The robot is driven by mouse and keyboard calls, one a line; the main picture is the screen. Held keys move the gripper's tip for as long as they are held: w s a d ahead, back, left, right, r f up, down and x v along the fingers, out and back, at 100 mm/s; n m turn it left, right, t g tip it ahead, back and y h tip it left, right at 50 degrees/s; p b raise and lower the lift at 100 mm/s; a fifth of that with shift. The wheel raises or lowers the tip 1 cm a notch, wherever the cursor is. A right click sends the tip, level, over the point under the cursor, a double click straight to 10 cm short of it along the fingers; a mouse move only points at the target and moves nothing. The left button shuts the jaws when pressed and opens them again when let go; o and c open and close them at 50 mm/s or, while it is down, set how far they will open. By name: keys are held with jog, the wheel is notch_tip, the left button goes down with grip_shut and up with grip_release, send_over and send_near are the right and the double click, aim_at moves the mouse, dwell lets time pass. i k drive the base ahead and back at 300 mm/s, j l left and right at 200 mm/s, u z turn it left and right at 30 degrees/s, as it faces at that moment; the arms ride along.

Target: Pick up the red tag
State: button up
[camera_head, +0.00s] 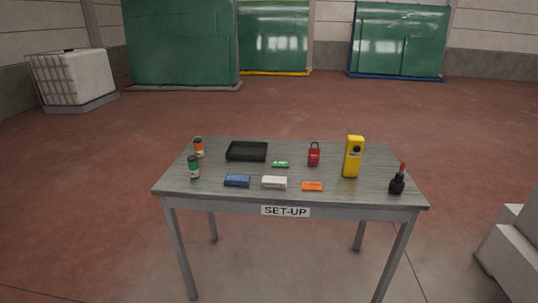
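A small red item (313,157) with a dark loop on top, like a padlock, stands on the grey table (215,192), right of its middle. It is small in view, and I cannot tell whether it is the red tag. A flat orange piece (312,186) with faint markings lies near the table's front edge, below the red item. No other tag-like red thing shows on the table. My gripper is not in view.
The table also holds a black tray (247,151), green battery-like cylinder (281,164), blue pack (237,181), white box (274,182), two small bottles (194,167), yellow device (353,157) and black bottle with red tip (397,182). A grey block (512,250) stands right. Floor around is open.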

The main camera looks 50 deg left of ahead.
aim_at(314, 154)
jog(key=u, duration=1.5)
jog(key=i+j, duration=0.3)
jog(key=i, duration=0.25)
jog(key=i+j, duration=0.3)
jog(key=i, duration=0.2)
jog(key=i+j, duration=0.3)
jog(key=i, duration=0.25)
jog(key=i+j, duration=0.35)
jog(key=i, duration=0.15)
